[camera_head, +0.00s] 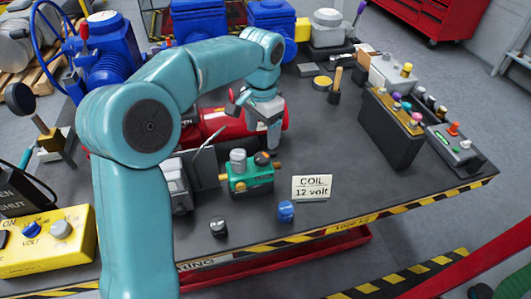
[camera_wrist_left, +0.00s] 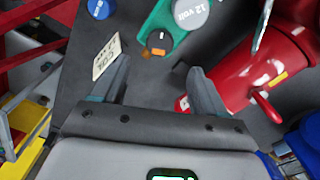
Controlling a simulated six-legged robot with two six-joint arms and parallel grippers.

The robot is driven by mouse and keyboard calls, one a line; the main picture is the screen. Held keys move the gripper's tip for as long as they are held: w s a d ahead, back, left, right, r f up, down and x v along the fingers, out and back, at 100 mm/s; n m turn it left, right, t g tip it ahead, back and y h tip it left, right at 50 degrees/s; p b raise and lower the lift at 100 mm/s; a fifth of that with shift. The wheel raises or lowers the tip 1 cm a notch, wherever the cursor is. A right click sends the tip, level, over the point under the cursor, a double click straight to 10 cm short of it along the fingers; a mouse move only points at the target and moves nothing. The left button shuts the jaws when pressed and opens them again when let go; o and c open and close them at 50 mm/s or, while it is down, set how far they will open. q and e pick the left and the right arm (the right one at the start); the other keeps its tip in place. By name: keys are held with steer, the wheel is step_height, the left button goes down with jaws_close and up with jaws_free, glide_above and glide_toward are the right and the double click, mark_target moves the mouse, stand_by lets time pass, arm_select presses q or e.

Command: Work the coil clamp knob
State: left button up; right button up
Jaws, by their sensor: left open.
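In the left wrist view the green body (camera_wrist_left: 157,20) carries a round grey cap marked "12 volt" (camera_wrist_left: 190,12) and the black knob (camera_wrist_left: 160,41) with a pale pointer line. My left gripper (camera_head: 272,147) is over the bench, just above and behind the knob. Its two fingers (camera_wrist_left: 158,65) are apart and nothing is between them; the knob lies beyond the fingertips. My right gripper is not in view.
A red cylinder (camera_head: 215,121) lies close behind the coil unit. A "COIL 12 volt" sign (camera_head: 312,187), a blue knob (camera_head: 286,211) and a black knob (camera_head: 219,227) are in front. A yellow control box (camera_head: 45,245) is at left. Bench space at front right is clear.

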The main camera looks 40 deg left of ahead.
mark_target(263, 157)
arm_select(q)
step_height(263, 157, down, 8)
steer(key=shift+r, duration=0.2)
steer(key=shift+s+f, duration=0.1)
steer(key=shift+f, duration=0.15)
